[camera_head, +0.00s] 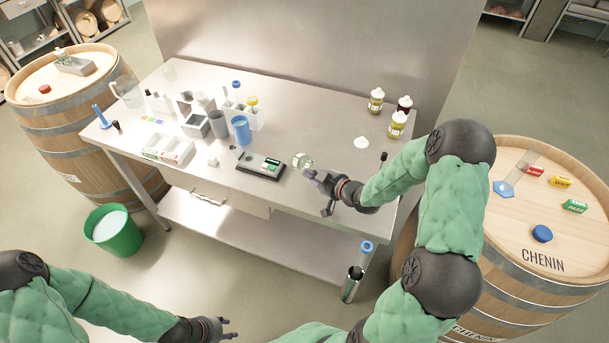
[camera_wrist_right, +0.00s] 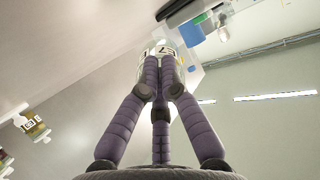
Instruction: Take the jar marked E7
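The jar marked E7 (camera_wrist_right: 165,48) is a small clear jar with a white label, seen at the fingertips in the right wrist view. In the head view the jar (camera_head: 303,160) looks tilted near the bench front, right of the scale. My right gripper (camera_head: 318,178) reaches in from the right, and its purple fingers (camera_wrist_right: 163,72) close in on the jar; it appears shut on it. The fingers hide part of the jar and label. My left gripper (camera_head: 228,328) is low at the bottom edge, fingers apart and empty.
A black scale (camera_head: 261,165), blue cup (camera_head: 241,130) and racks crowd the bench's left half. Barrels (camera_head: 545,220) flank the bench (camera_head: 300,115); a green bucket (camera_head: 112,232) is on the floor.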

